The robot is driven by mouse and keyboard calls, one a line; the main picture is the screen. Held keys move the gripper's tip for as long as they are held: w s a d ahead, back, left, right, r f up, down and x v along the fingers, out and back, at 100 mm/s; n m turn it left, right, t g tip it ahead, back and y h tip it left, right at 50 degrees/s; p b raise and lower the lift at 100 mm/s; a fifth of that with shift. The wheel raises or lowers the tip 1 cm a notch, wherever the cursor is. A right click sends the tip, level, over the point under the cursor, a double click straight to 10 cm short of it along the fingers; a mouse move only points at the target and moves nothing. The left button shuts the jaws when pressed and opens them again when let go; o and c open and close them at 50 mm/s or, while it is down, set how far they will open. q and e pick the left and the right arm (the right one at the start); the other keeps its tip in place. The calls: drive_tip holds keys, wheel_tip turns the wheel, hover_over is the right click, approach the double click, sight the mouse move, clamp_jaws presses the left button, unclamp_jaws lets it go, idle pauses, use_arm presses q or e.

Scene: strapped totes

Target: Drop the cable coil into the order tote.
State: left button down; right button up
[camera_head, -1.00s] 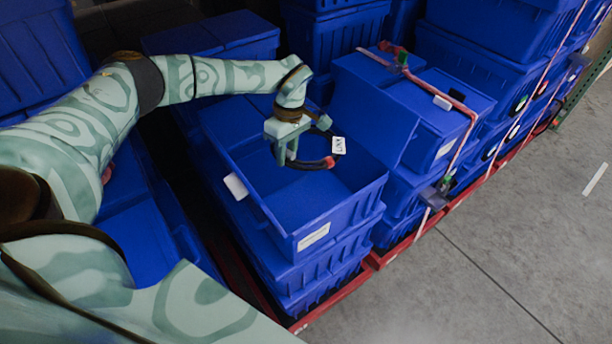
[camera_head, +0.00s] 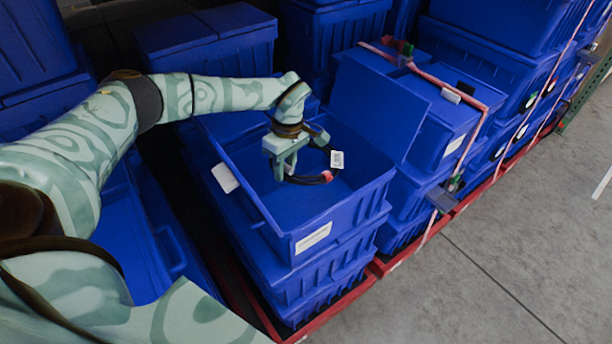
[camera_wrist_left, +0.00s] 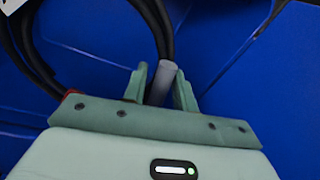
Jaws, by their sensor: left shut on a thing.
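The cable coil is a black loop (camera_head: 310,181) with a red band and a white tag, in the head view. My left gripper (camera_head: 284,174) is shut on its near left side and holds it over the open blue order tote (camera_head: 318,238). In the left wrist view the two fingers (camera_wrist_left: 160,88) close on a grey sleeve of the coil (camera_wrist_left: 163,72), and black strands run up and left. The coil hangs within the tote's outline; whether it touches the floor or walls cannot be told. My right gripper is not in view.
The open tote tops a stack with a red base edge (camera_head: 338,303). A strapped, lidded blue tote (camera_head: 455,105) stands close on the right, and more blue totes (camera_head: 208,45) stand behind. Bare concrete floor (camera_head: 510,240) is free at the right.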

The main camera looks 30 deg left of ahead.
use_arm(q)
drive_tip(key=shift+r, duration=0.1)
drive_tip(key=c, duration=1)
unclamp_jaws()
drive_tip(key=shift+c, duration=0.2)
wheel_tip(320, 180, up, 16)
drive_tip(key=w+p, duration=0.1)
drive_tip(key=w, duration=0.1)
drive_tip(key=shift+w+d, duration=0.15)
drive_tip(key=shift+w, duration=0.05)
